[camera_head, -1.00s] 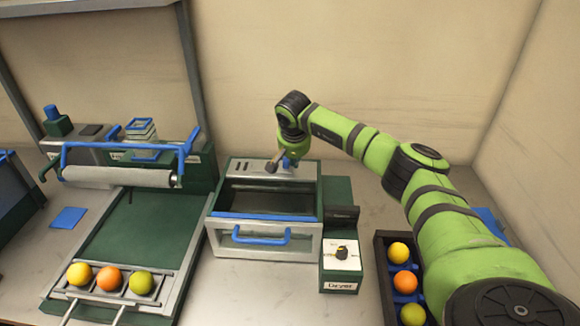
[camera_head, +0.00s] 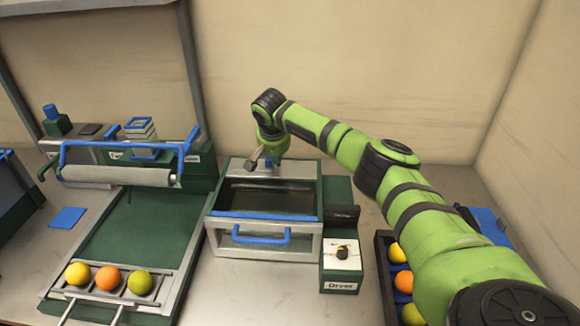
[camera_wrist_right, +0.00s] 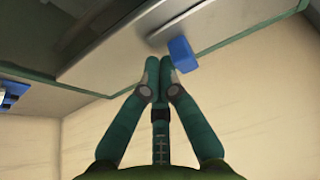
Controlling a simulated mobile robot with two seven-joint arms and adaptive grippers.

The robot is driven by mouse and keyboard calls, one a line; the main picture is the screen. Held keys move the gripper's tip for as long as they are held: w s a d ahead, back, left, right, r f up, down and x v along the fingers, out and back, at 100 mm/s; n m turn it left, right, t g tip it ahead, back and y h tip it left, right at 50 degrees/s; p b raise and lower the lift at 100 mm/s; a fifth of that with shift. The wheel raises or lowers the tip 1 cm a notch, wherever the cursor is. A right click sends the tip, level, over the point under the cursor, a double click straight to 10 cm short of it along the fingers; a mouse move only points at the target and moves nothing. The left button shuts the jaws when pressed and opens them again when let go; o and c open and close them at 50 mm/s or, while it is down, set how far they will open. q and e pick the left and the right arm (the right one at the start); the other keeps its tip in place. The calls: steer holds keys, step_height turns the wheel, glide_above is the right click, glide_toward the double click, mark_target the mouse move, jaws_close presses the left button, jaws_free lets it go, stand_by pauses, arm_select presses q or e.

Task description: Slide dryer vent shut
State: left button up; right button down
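The dryer (camera_head: 335,287) stands in the middle of the bench, with an open-topped grey and green box. Its vent (camera_head: 290,171) is a grey plate on the back top, with a small blue knob (camera_head: 268,162). No dark slots show on the plate now. My right gripper (camera_wrist_right: 158,62) has its two fingers together and empty, right beside the blue knob in the wrist view (camera_wrist_right: 183,55). I cannot tell whether they touch. My left gripper is not in view.
The dryer has a blue front handle (camera_head: 261,236) and a dial (camera_head: 342,251). A roller machine (camera_head: 115,177) with several fruits on a front rack stands to the left. A dark fruit tray (camera_head: 382,250) lies at right, partly under my right arm.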

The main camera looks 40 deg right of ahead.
step_height(320, 180, up, 7)
steer(key=p, duration=0.5)
steer(key=shift+s+d+p, duration=0.25)
steer(key=shift+p, duration=0.1)
stand_by(0.4)
